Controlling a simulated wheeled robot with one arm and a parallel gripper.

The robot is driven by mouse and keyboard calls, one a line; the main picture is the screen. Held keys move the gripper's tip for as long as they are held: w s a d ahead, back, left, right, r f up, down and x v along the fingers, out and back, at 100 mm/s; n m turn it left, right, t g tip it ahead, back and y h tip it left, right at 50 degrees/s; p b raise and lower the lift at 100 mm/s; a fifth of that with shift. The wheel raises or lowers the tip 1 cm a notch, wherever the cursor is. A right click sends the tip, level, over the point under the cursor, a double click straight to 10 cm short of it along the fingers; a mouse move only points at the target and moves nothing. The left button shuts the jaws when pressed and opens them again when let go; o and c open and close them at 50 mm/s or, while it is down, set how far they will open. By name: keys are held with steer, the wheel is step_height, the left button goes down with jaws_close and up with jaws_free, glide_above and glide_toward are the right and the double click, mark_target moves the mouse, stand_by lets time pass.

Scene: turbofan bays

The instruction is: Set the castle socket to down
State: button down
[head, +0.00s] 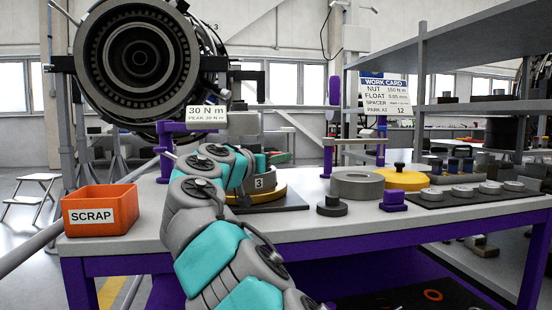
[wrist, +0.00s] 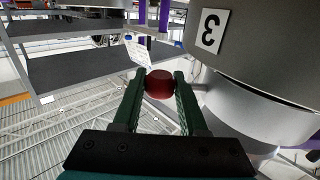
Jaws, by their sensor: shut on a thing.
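My gripper (wrist: 160,78) is shut on a dark red round knob (wrist: 159,88), which sits between the two green fingertips in the wrist view. A large grey cylindrical body marked 3 (wrist: 245,45) stands just right of the fingers, apart from them. The same body marked 3 (head: 259,184) shows in the head view on a yellow round base, partly hidden behind my arm. I cannot tell which part is the castle socket, nor whether it is up or down. The knob and my fingers are hidden in the head view.
An orange scrap bin (head: 100,212) stands at the bench's left end. A torque display reading 30 N m (head: 207,112) is above the fixture. A grey ring (head: 357,186), a yellow disc (head: 405,180) and a dark tray of parts (head: 470,200) lie to the right. The front bench edge is mostly clear.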

steer(key=c, duration=0.8)
jaws_free()
steer(key=shift+f, duration=0.4)
steer(key=o, duration=0.4)
steer(key=shift+r, duration=0.15)
steer(key=shift+c, duration=0.2)
steer(key=b+v, duration=0.1)
steer(key=v, duration=0.6)
steer(key=shift+s+a, duration=0.2)
steer(key=shift+s, duration=0.15)
